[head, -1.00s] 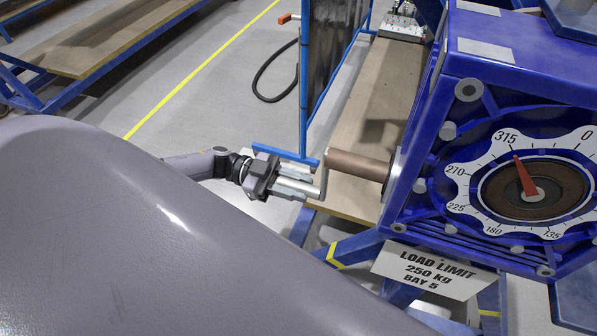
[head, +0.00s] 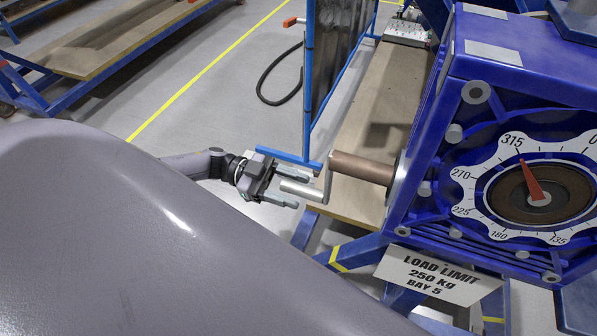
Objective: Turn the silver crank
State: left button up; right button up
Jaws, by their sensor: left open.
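The silver crank handle (head: 303,190) sticks out to the left from a thin silver crank arm (head: 328,178). The arm sits on the end of a brown shaft (head: 362,168) on the left side of the blue jig housing (head: 530,55). My left gripper (head: 300,190) is open, with one finger above and one below the handle's free end in the picture. Gaps show between both fingers and the handle. The red pointer (head: 532,182) on the white dial (head: 465,190) points just right of the 315 mark. My right gripper is not in view.
A blue-framed panel (head: 340,60) stands behind the crank. A wooden board (head: 360,120) lies below it. A load-limit sign (head: 430,272) hangs under the housing.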

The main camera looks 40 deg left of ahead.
pick_arm(q)
jog(key=b+v, duration=0.1)
jog(key=v, duration=0.4)
jog(key=shift+s+f, duration=0.1)
jog(key=shift+f, duration=0.05)
jog(key=shift+a, duration=0.1)
dwell(0.5)
